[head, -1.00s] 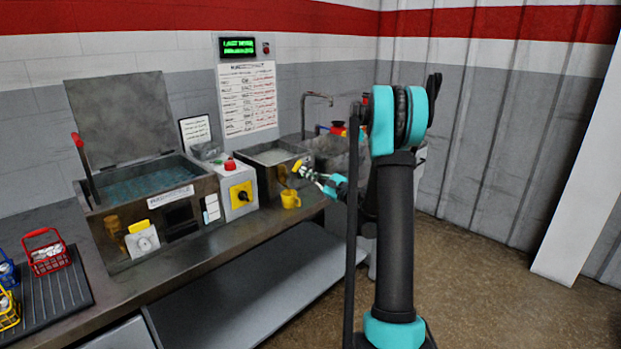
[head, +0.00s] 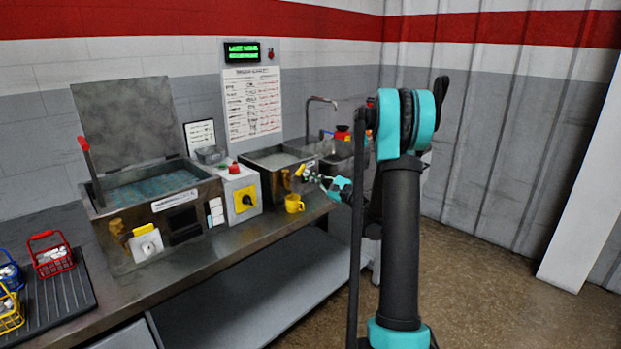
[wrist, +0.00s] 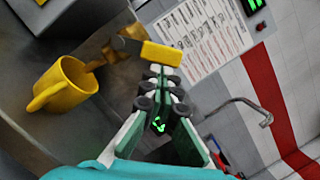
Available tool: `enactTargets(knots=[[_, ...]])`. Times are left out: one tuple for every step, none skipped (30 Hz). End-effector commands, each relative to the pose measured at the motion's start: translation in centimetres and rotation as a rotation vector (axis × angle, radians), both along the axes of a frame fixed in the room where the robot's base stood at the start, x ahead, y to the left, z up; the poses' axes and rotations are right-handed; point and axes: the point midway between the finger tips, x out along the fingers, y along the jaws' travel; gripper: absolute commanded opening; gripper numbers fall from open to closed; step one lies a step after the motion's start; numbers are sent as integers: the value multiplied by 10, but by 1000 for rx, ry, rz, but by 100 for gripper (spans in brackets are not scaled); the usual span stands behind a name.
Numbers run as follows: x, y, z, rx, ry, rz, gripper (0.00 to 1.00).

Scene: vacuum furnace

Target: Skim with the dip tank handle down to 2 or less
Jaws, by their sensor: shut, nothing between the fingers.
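The dip tank (head: 275,187) is an open metal box of greyish liquid on the bench, right of the control box. A valve with a yellow handle (head: 300,168) is on its right front; the handle also shows in the wrist view (wrist: 161,53), on a brass body (wrist: 108,53). My gripper (head: 313,178) is just right of the handle. In the wrist view my gripper (wrist: 163,78) is shut and empty, its tips right by the handle's end; I cannot tell whether they touch. A yellow mug (head: 294,203) stands below the valve and shows in the wrist view (wrist: 66,88).
A larger lidded tank (head: 150,212) with bluish liquid is at left, with a red-tipped lever. A control box (head: 242,192) has a red button and yellow switch. A sink tap (head: 322,100) is behind my arm. A green-lit display (head: 241,51) is too blurred to read.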

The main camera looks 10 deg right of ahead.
Motion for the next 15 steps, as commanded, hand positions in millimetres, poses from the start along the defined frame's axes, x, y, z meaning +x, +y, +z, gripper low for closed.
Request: enactTargets(knots=[[0,0,1,-7,-5,0,0],[0,0,1,-13,-10,0,0],[-1,0,2,-23,-17,0,0],[-1,1,3,-31,-22,1,0],[-1,1,3,-41,-29,1,0],[-1,1,4,-56,-39,1,0],[-1,1,5,-66,-48,2,0],[-1,1,6,-80,-58,1,0],[-1,2,8,-100,-72,2,0],[-2,2,9,-117,-85,1,0],[-2,3,11,-134,-98,1,0],[-3,3,13,-161,-117,0,0],[-3,4,14,-183,-132,1,0],[-3,4,16,-207,-149,1,0],[-4,5,18,-237,-172,1,0]])
